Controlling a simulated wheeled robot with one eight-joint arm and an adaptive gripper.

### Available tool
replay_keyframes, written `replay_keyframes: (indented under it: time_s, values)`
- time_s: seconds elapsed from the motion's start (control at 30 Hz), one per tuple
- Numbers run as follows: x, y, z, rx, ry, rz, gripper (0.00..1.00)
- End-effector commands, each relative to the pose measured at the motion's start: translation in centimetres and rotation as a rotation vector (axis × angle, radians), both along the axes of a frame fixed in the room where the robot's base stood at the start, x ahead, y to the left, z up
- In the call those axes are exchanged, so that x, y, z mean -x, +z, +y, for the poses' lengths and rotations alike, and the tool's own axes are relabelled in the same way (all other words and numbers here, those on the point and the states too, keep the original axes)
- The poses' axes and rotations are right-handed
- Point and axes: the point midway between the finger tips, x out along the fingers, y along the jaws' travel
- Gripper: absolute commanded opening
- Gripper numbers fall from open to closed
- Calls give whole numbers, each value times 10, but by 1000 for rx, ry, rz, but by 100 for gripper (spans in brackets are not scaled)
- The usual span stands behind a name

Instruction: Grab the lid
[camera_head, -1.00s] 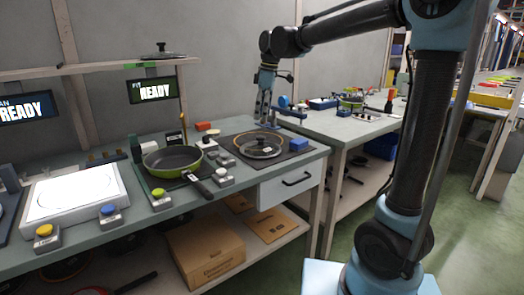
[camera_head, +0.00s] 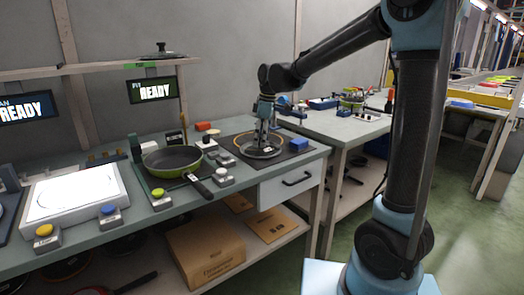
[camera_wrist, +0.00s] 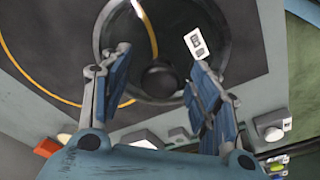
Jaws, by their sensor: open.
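A glass lid (camera_head: 262,153) with a dark knob lies on the dark mat at the right end of the workbench. My gripper (camera_head: 264,143) is above the lid, pointing down. In the wrist view my gripper (camera_wrist: 155,92) is open, one blue-padded finger on each side of the knob. I cannot tell whether the fingertips touch the lid. A second lid (camera_head: 163,50) rests on the shelf above.
A frying pan (camera_head: 173,161) stands left of the lid, its handle toward the front. Button boxes (camera_head: 222,177) stand near the pan.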

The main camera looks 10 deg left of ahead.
Motion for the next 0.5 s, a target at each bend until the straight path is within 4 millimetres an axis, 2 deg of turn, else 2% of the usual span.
replay_keyframes:
  time_s: [0.23,0.4,0.47,0.5]
  values:
    - [0,-1,0,0,0,0,56]
    - [0,-1,0,0,0,0,17]
    - [0,-1,0,0,0,0,4]
    - [0,-1,0,0,0,0,0]
